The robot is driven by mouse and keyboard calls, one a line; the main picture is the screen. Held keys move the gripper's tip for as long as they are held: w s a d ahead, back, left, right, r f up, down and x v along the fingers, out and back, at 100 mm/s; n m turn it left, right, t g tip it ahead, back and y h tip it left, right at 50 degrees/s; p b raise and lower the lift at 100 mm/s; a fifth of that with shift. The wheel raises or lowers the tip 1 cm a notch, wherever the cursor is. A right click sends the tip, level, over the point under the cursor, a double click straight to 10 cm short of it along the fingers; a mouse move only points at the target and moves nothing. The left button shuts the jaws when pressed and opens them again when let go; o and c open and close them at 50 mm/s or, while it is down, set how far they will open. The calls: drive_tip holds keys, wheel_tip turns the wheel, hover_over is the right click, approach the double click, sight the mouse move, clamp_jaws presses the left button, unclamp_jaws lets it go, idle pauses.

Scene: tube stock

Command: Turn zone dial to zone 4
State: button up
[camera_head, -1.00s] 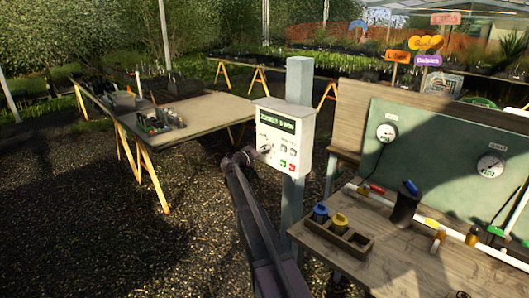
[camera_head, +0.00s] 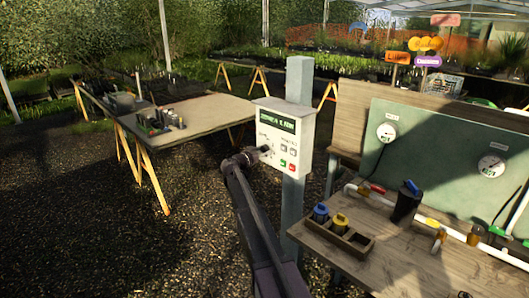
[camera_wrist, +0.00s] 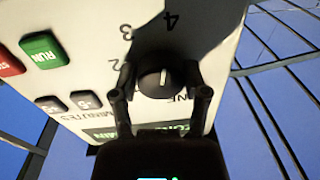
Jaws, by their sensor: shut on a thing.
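The zone dial (camera_wrist: 155,83) is a round black knob with a white pointer line on the white controller box (camera_head: 285,135). In the wrist view it sits between the fingers of my gripper (camera_wrist: 162,88), which are shut on its sides. The numbers 2, 3 and 4 show around it, upside down. The pointer line aims upward in the picture, roughly toward the 4. In the head view my gripper (camera_head: 262,155) reaches the left front of the box and hides most of the dial. The box's green display (camera_head: 279,121) is lit, its text too blurred to read surely.
Green RUN (camera_wrist: 44,50) and red buttons sit on the same panel. The box is on a grey post (camera_head: 299,90). A wooden bench (camera_head: 385,262) with a bottle crate and pipes stands right. A table (camera_head: 190,117) stands left. The gravel before the box is open.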

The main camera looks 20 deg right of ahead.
drive_tip(key=shift+w+m, duration=0.2)
drive_tip(key=shift+m, duration=0.4)
drive_tip(key=o, duration=1.1)
drive_tip(key=shift+s, duration=0.1)
drive_tip(key=shift+v, duration=3.75)
